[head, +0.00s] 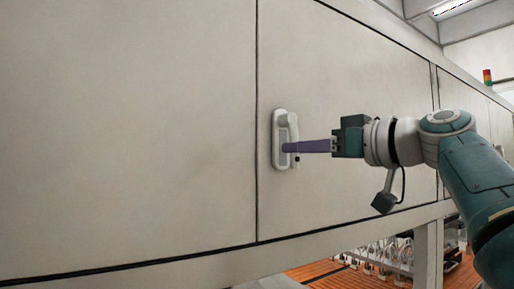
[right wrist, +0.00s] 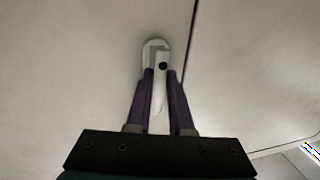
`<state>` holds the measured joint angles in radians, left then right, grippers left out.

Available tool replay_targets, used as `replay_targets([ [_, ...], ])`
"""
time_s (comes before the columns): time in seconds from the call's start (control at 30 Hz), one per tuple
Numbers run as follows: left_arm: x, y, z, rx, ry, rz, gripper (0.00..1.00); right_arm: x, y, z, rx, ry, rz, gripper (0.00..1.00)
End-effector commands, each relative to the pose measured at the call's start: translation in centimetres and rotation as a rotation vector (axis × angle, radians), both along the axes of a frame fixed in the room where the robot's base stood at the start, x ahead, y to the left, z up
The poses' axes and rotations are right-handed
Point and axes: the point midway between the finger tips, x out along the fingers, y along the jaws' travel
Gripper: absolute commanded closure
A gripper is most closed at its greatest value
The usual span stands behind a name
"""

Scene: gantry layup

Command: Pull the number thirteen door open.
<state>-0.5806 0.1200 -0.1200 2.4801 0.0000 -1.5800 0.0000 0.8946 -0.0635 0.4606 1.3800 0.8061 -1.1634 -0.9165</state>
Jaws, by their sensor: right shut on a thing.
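The pale door panel (head: 350,110) fills the middle of the head view, right of a dark vertical seam. It looks flush with the panel to its left. No number is readable on it. A white handle (head: 281,122) on a rounded plate sits near the door's left edge; it also shows in the right wrist view (right wrist: 154,47). My right gripper (head: 287,147) reaches in from the right, its purple fingers level at the handle. In the right wrist view, the fingers (right wrist: 160,74) lie on either side of the handle's white bar, shut on it. My left gripper is not in view.
A plain pale panel (head: 130,130) stands to the left of the seam. Below the door runs a pale beam with a post (head: 428,255). Behind it are an orange slatted floor (head: 340,275) and several small fittings. A signal light (head: 487,77) stands far right.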

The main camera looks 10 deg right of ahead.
Motion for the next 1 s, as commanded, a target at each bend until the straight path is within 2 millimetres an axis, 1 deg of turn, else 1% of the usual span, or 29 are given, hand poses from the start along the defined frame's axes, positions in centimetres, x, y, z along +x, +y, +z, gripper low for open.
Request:
replay_targets([
  [0.03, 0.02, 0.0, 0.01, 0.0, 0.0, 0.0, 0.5, -0.01, 0.01, 0.01, 0.0, 0.0, 0.0, 0.92],
  [0.1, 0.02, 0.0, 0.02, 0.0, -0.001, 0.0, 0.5, -0.01, 0.0, 0.01, 0.0, 0.0, 0.0, 1.0],
  [1.0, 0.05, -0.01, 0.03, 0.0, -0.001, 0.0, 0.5, -0.02, 0.03, 0.03, 0.0, 0.0, 0.001, 1.0],
])
